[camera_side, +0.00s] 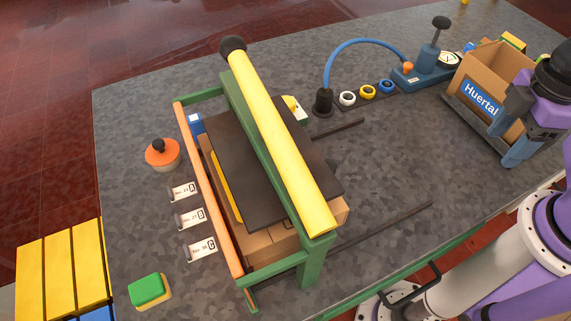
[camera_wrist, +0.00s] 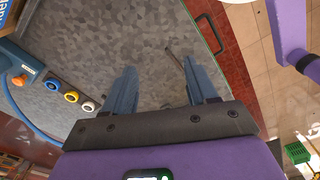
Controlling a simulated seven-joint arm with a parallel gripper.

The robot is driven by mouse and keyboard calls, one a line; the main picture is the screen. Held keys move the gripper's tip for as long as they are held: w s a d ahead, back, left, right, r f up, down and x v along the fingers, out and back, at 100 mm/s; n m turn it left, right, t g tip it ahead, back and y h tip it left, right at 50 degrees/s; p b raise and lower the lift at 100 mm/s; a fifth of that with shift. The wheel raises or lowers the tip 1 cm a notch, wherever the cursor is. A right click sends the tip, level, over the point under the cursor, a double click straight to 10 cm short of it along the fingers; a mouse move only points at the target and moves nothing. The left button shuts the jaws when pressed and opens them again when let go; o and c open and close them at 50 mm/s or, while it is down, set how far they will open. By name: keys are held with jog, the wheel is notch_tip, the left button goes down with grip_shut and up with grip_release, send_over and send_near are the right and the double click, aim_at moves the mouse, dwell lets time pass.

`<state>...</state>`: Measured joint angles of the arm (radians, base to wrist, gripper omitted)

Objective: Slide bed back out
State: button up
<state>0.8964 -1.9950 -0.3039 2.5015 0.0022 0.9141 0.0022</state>
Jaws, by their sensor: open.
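A dark flat bed board (camera_side: 222,150) lies under a green frame (camera_side: 318,252) topped by a long yellow bar (camera_side: 280,140) with a black knob. Brown cardboard (camera_side: 283,237) shows beneath the board. Two thin dark rails (camera_side: 385,225) run from under the frame to the right across the table. My gripper is at the right of the side view, in front of a cardboard box and well away from the bed. In the wrist view my gripper (camera_wrist: 162,80) is open, with nothing between its blue fingers. The bed's underside is hidden.
The cardboard box (camera_side: 490,73) stands close behind my gripper. A blue press (camera_side: 425,72), coloured rings (camera_side: 367,92) and a black holder (camera_side: 323,101) stand at the back. An orange-topped pot (camera_side: 162,154), labels and a green sponge (camera_side: 150,289) lie left. Table between rails is clear.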

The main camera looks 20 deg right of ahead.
jog(key=w+a+r+m+g, duration=0.2)
jog(key=w+a+r+m, duration=0.1)
jog(key=w+a+m, duration=0.8)
jog(key=m+g+y, duration=0.1)
jog(key=m+y, duration=0.2)
jog(key=m, duration=0.8)
send_near(330, 163)
jog(key=x, duration=0.9)
jog(key=shift+a, duration=0.1)
grip_shut()
